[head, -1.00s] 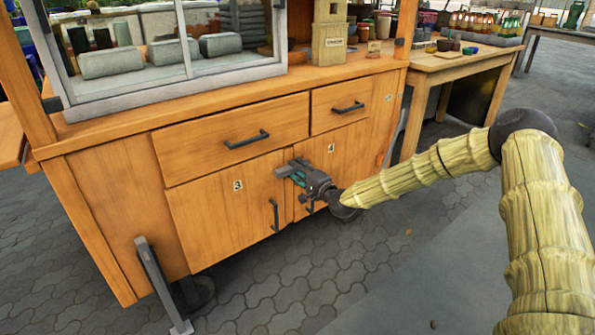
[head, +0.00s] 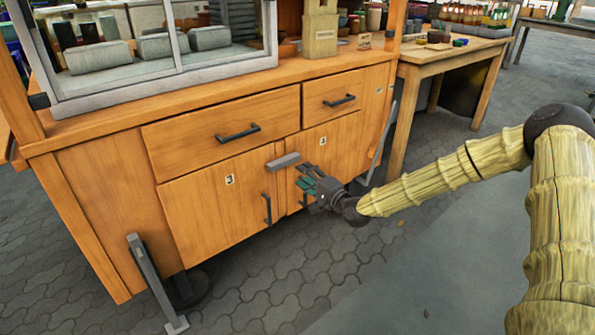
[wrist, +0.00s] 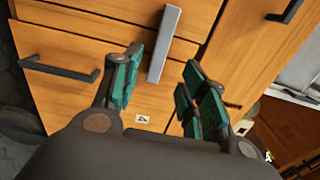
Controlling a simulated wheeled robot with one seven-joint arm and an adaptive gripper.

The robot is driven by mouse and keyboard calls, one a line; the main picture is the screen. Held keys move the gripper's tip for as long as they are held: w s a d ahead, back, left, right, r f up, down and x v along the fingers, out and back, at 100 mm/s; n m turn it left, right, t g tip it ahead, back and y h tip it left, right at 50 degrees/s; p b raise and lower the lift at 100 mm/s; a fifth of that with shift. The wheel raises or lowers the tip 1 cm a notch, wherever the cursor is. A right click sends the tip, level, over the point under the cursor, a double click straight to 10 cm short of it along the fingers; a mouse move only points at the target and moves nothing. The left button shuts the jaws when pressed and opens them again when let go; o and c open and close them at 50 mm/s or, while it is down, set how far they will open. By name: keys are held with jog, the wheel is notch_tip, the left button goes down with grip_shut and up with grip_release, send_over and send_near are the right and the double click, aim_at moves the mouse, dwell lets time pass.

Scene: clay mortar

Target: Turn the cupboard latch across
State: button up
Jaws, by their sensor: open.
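The cupboard latch (head: 283,161) is a short grey bar near the top of the two doors. In the head view it lies nearly level, across the seam between door 3 (head: 212,205) and door 4 (head: 325,160). The latch also shows in the wrist view (wrist: 167,42), beyond the fingertips. My gripper (head: 307,183), with green finger pads, is just below and right of the latch, in front of door 4. In the wrist view my gripper (wrist: 163,88) is open and empty, with a visible gap between its fingers and the latch's near end.
Dark bar handles sit on the doors, including door 3's handle (head: 267,208), and on the drawers above (head: 238,133). A glass case (head: 165,65) stands on the counter. A wooden table (head: 450,60) with jars is at the right. The paved floor in front is clear.

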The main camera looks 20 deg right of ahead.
jog(key=shift+v, duration=1.2)
jog(key=s+a+f+n+g, duration=0.35)
jog(key=s+a+f, duration=0.45)
jog(key=s+f, duration=0.3)
jog(key=s+a+f+n+g, duration=0.3)
jog(key=s+a+f+g, duration=0.3)
jog(key=s+f, duration=0.55)
jog(key=s+a+f+n+g+h, duration=0.1)
jog(key=s+f+n+g+h, duration=0.15)
jog(key=s+f, duration=0.75)
jog(key=s+d+n+g+h, duration=0.2)
jog(key=s+d+g, duration=0.1)
jog(key=s, duration=0.7)
jog(key=s+d+n+g+h, duration=0.2)
jog(key=s+d+n, duration=0.15)
jog(key=s, duration=0.65)
notch_tip(320, 180, up, 36)
jog(key=p, duration=3.5)
jog(key=shift+f+m, duration=0.2)
jog(key=shift+m, duration=0.15)
